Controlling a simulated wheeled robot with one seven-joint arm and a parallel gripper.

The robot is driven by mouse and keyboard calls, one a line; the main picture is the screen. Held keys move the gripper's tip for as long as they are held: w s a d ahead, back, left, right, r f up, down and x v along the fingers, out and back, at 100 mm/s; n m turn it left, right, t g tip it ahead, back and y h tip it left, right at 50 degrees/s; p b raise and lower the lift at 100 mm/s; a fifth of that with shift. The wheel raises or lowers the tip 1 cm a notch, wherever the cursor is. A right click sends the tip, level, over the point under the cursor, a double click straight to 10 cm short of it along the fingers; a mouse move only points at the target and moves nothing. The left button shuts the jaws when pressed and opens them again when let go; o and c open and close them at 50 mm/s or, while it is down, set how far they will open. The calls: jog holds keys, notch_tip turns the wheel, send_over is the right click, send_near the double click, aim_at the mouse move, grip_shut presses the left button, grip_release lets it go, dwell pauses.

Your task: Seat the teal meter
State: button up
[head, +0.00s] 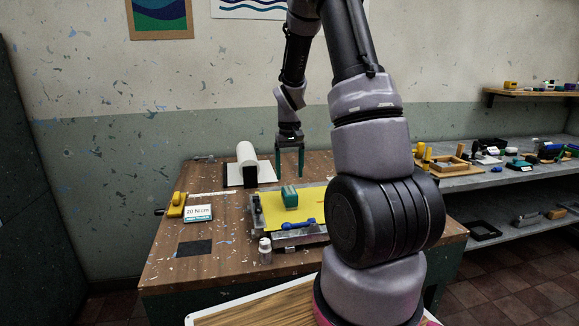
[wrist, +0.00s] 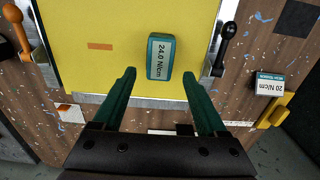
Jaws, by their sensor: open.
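The teal meter (head: 290,197) is a small teal block standing on the yellow screen (head: 313,207). In the wrist view the meter (wrist: 159,57) shows a pale face reading 24.0 N/cm, and the yellow screen (wrist: 100,75) lies flat around it. An orange mark (wrist: 100,46) is on the screen to the left of the meter. My gripper (head: 290,168) is open and empty, pointing down above the screen. In the wrist view the green fingertips (wrist: 158,78) are spread wider than the meter, which appears just beyond the gap between them.
A 20 N/cm card (head: 198,212) and a yellow tool (head: 177,204) lie on the table's left. A dark pad (head: 195,248), a jar (head: 265,250) and a white roll (head: 247,155) are nearby. Handles (wrist: 225,45) stand at the screen's edges. A cluttered shelf (head: 500,175) is right.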

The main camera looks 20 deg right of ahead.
aim_at(289, 190)
notch_tip(289, 190, down, 6)
jog(key=shift+f, duration=0.1)
grip_shut()
jog(key=shift+r, duration=2.05)
